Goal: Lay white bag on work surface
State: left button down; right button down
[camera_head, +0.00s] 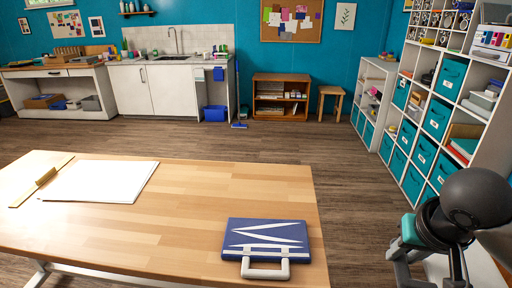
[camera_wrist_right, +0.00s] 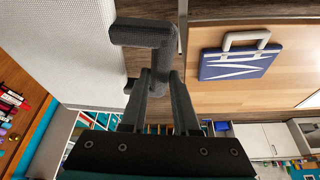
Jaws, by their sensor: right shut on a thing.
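My right gripper (camera_head: 432,272) is at the lower right in the head view, off the right end of the work surface (camera_head: 200,205). In the right wrist view my right gripper (camera_wrist_right: 160,90) is shut on the dark grey handle (camera_wrist_right: 145,36) of the white bag (camera_wrist_right: 75,45). The bag's pale textured side fills the upper left there. In the head view most of the bag is hidden by my arm or cut off by the frame edge. My left gripper is not in view.
A blue case with white stripes and a white handle (camera_head: 265,240) lies at the table's right end. A white sheet (camera_head: 105,180) and a wooden strip (camera_head: 40,180) lie at the left. The middle is bare. White shelving with teal bins (camera_head: 438,115) stands at right.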

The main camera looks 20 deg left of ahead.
aim_at(168, 230)
jog(key=i+j, duration=0.1)
jog(key=j, duration=0.3)
jog(key=i+j+u, duration=0.1)
jog(key=j, duration=0.3)
jog(key=i+j+u, duration=0.1)
jog(key=j, duration=0.3)
jog(key=i+j, duration=0.1)
jog(key=j, duration=0.25)
jog(key=i+j+u, duration=0.1)
jog(key=j, duration=0.3)
